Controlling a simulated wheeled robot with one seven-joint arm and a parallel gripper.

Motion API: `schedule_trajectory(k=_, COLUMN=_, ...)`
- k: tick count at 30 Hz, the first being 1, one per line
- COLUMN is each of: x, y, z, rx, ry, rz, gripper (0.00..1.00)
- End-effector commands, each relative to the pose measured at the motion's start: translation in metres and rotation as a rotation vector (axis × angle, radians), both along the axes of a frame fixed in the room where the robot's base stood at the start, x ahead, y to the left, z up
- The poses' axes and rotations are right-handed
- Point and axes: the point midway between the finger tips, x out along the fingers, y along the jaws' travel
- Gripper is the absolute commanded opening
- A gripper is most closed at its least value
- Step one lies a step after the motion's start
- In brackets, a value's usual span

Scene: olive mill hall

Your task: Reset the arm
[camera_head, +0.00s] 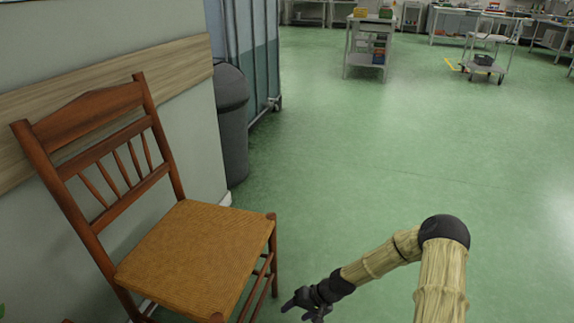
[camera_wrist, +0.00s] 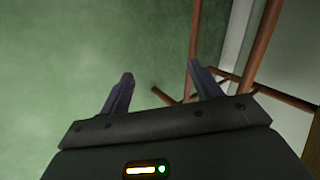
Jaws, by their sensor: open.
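My gripper (camera_head: 302,306) shows at the bottom of the head view, at the end of my bent arm, low and just right of the wooden chair (camera_head: 195,258). In the wrist view my gripper (camera_wrist: 160,88) has its two dark fingers spread apart with nothing between them. The chair's brown legs and rungs (camera_wrist: 262,50) show at the right of the wrist view, beyond the right finger. I cannot tell how far the fingers are from the chair.
A grey bin (camera_head: 232,125) stands by the wall behind the chair, beside a tall wheeled partition (camera_head: 250,50). The green floor (camera_head: 400,130) in the middle and right is clear.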

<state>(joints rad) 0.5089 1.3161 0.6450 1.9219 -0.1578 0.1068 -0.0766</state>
Motion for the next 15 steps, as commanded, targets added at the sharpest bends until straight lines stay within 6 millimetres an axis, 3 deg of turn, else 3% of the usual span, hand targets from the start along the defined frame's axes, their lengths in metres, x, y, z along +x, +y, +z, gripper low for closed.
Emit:
schedule_trajectory(k=1, x=-0.003, y=-0.006, z=0.022, rx=-0.042, ry=-0.007, rz=0.029, gripper=0.64)
schedule_trajectory(k=15, x=-0.036, y=-0.062, z=0.168, rx=-0.360, ry=-0.038, rz=0.142, gripper=0.64)
